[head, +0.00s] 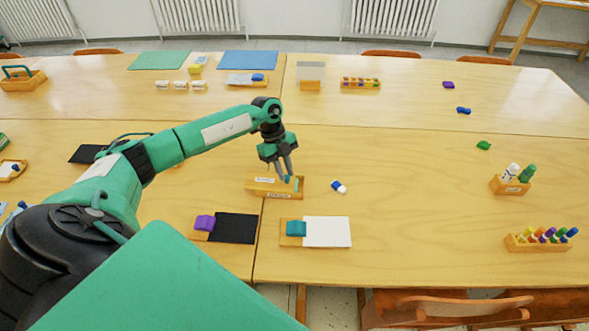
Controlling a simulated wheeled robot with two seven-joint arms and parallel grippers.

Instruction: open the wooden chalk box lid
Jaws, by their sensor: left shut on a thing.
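The wooden chalk box (296,194) sits near the middle of the table, with a label on its front. A small teal patch shows at the fingertips. The fingers hide part of the box top, so the exact grip and how far the lid stands open are hard to tell. My right gripper is not in view.
A blue-and-white eraser (339,187) lies just right of the box. In front are a white sheet (327,231) and a black sheet (233,228) with small blocks. Marker holders (538,244) and a bottle holder (509,187) stand at the right.

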